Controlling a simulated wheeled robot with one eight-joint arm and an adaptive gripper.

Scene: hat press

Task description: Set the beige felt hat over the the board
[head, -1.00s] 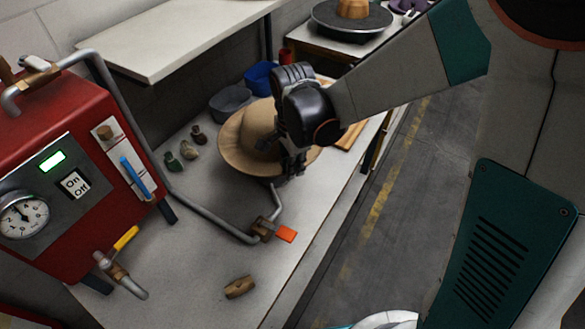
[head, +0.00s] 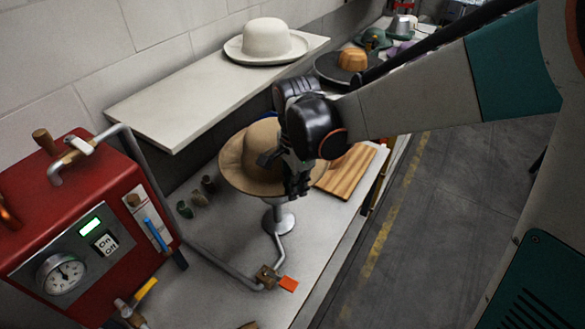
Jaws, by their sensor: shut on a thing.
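The beige felt hat (head: 243,160) is held above a round metal stand (head: 279,222) on the table. My gripper (head: 297,188) is shut on the hat's right side, and my wrist hides part of the crown and brim. The board (head: 347,176) is a striped wooden slab lying on the table to the right of the hat. Its left part is hidden behind the hat and my gripper.
A red machine (head: 75,205) with a gauge stands at the left. A white shelf (head: 190,105) with a white hat (head: 266,38) juts out above the table. Small spools (head: 197,198) stand left of the hat.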

